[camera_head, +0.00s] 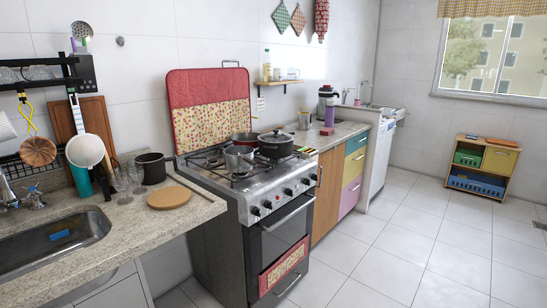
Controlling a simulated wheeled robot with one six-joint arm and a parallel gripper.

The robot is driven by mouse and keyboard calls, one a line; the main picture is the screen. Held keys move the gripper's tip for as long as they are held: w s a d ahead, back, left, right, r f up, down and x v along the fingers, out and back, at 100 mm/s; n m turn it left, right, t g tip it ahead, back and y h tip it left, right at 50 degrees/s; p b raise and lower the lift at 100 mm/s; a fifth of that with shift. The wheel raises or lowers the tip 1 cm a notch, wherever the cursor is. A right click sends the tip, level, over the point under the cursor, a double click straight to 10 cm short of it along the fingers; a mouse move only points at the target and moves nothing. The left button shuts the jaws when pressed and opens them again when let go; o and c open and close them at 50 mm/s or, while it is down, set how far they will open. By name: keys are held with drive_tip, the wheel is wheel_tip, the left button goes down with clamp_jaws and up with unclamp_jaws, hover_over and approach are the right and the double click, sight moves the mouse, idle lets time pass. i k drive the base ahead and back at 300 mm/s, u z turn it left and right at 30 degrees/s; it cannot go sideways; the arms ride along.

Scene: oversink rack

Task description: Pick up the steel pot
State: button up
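A steel pot (239,160) with shiny grey sides sits on the front left part of the stove top (213,172). A dark pot with a lid (275,146) stands close to its right. A red pan (245,138) is just behind it. My gripper is not in view, so I cannot see its state.
A black pot (151,168), several glasses (122,184) and a round wooden board (169,197) are on the counter left of the stove. A red patterned stove cover (209,108) stands upright behind. The tiled floor (400,240) to the right is clear.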

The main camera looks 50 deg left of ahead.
sight(238, 158)
drive_tip(key=u, duration=0.25)
drive_tip(key=i, duration=1.6)
drive_tip(key=u, duration=1.45)
drive_tip(key=i, duration=1.1)
drive_tip(key=u, duration=1.25)
drive_tip(key=i, duration=0.5)
drive_tip(key=u, duration=0.15)
